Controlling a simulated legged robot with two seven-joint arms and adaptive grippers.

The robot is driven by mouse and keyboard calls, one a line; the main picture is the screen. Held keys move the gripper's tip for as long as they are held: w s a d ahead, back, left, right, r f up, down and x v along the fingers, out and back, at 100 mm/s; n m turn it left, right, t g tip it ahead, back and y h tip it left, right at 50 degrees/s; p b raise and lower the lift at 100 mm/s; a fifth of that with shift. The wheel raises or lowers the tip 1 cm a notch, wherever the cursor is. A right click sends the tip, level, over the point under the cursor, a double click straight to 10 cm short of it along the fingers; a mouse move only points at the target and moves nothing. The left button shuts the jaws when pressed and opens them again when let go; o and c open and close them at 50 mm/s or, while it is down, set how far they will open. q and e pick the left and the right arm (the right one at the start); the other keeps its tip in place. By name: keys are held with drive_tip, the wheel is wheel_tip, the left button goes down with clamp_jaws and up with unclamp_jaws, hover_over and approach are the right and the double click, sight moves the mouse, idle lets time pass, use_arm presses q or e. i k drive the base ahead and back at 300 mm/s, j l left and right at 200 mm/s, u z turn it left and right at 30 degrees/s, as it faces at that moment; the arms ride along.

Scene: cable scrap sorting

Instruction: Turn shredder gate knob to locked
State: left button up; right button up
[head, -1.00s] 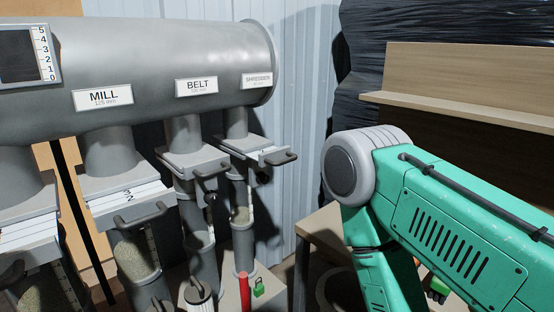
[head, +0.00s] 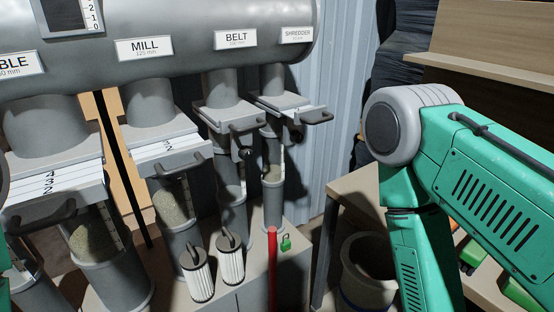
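The shredder gate (head: 285,105) is the rightmost slide gate, under the SHREDDER label (head: 297,35) on the grey duct. Its dark handle (head: 316,118) sticks out toward the right. A small dark knob (head: 297,133) shows just below the gate; it is too small and shadowed to tell its setting. My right arm crosses the right side of the view, well apart from the gate, and its gripper is not visible. My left gripper is out of view too; only slivers of my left arm show at the left edge.
The belt gate (head: 229,115) and mill gate (head: 165,148) stand left of the shredder gate. Two ribbed filters (head: 198,278), a red post (head: 272,265) and a green padlock (head: 286,243) are below. A bucket (head: 365,285) stands beside a wooden table (head: 352,190) at right.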

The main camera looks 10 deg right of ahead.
sight(295, 136)
drive_tip(key=i+l+z, duration=0.1)
drive_tip(key=z, duration=1.25)
drive_tip(key=i+j+z, duration=0.25)
drive_tip(key=i+l, duration=0.1)
